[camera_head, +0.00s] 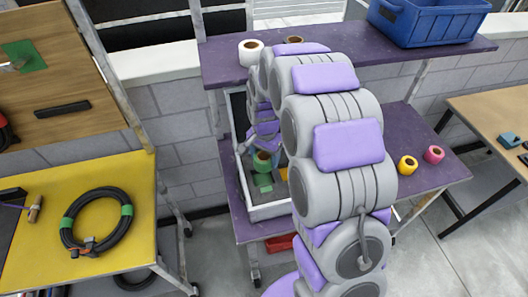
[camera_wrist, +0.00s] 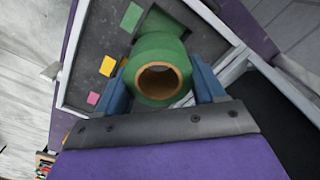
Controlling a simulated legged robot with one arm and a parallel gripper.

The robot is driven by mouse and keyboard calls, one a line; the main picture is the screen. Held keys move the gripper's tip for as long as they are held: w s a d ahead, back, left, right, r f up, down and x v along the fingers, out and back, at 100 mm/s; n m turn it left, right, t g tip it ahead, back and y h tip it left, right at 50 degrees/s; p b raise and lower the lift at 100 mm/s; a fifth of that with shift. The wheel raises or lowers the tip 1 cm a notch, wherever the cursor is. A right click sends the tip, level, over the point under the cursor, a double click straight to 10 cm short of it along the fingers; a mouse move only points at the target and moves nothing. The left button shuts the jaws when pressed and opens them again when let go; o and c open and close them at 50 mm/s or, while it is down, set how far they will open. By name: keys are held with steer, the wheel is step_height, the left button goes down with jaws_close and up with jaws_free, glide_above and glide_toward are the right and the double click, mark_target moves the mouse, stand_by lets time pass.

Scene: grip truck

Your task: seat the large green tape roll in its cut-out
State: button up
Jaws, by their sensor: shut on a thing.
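My gripper (camera_wrist: 162,84) is shut on the large green tape roll (camera_wrist: 160,50), with one blue finger on each side of it. The roll's brown cardboard core faces the wrist camera. In the head view the green roll (camera_head: 262,160) hangs over the tray (camera_head: 268,211), a white-rimmed box with a dark grey insert. Green patches (camera_head: 264,181) show in the insert just below the roll. In the wrist view the insert (camera_wrist: 88,62) lies behind the roll, which hides part of it. I cannot tell whether the roll touches the insert.
Small green (camera_wrist: 131,17), yellow (camera_wrist: 108,65) and pink (camera_wrist: 93,98) squares mark the insert. A yellow roll (camera_head: 408,165) and a pink roll (camera_head: 434,154) stand on the purple lower shelf, right of my arm. A white roll (camera_head: 250,52) and a blue crate (camera_head: 428,20) are on the upper shelf.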

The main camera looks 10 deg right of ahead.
steer(key=shift+a+f+b, duration=0.2)
steer(key=shift+f+b, duration=0.25)
steer(key=shift+f, duration=0.9)
steer(key=shift+a+f+b, duration=0.15)
steer(key=shift+f+b, duration=0.3)
steer(key=shift+f, duration=0.85)
steer(key=shift+d+f, duration=0.1)
steer(key=shift+f, duration=1.05)
steer(key=o, duration=1.2)
steer(key=shift+r, duration=0.1)
step_height(320, 180, up, 17)
steer(key=p, duration=0.2)
